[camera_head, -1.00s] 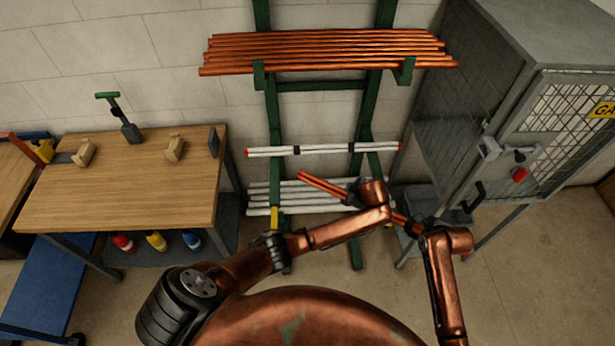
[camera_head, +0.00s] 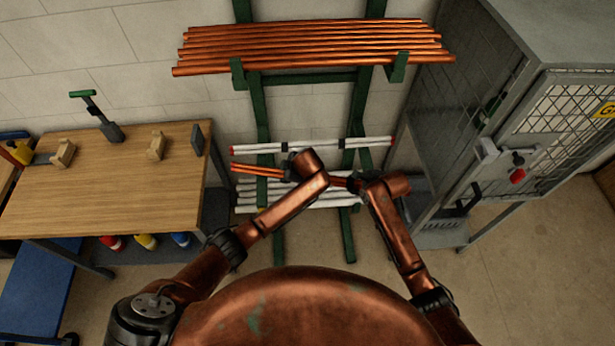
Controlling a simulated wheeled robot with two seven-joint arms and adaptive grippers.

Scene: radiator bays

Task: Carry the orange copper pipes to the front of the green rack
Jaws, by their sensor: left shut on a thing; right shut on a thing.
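A short bundle of orange copper pipes (camera_head: 256,171) is held between my two arms, low in front of the green rack (camera_head: 259,112). Its left end sticks out past my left gripper (camera_head: 290,168), which is shut on it. My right gripper (camera_head: 354,182) is shut on the bundle near its right end. My wrists and forearms hide much of both grippers and the middle of the bundle. The bundle is nearly level, tilted slightly down to the right. Longer copper pipes (camera_head: 315,45) lie on the rack's upper arms.
White pipes (camera_head: 249,206) lie low on the rack, and a white bundle with red ends (camera_head: 262,149) sits above them. A wooden workbench (camera_head: 100,190) stands left. A grey mesh cabinet (camera_head: 440,90) stands close on the right. Some floor (camera_head: 520,250) is clear at the right.

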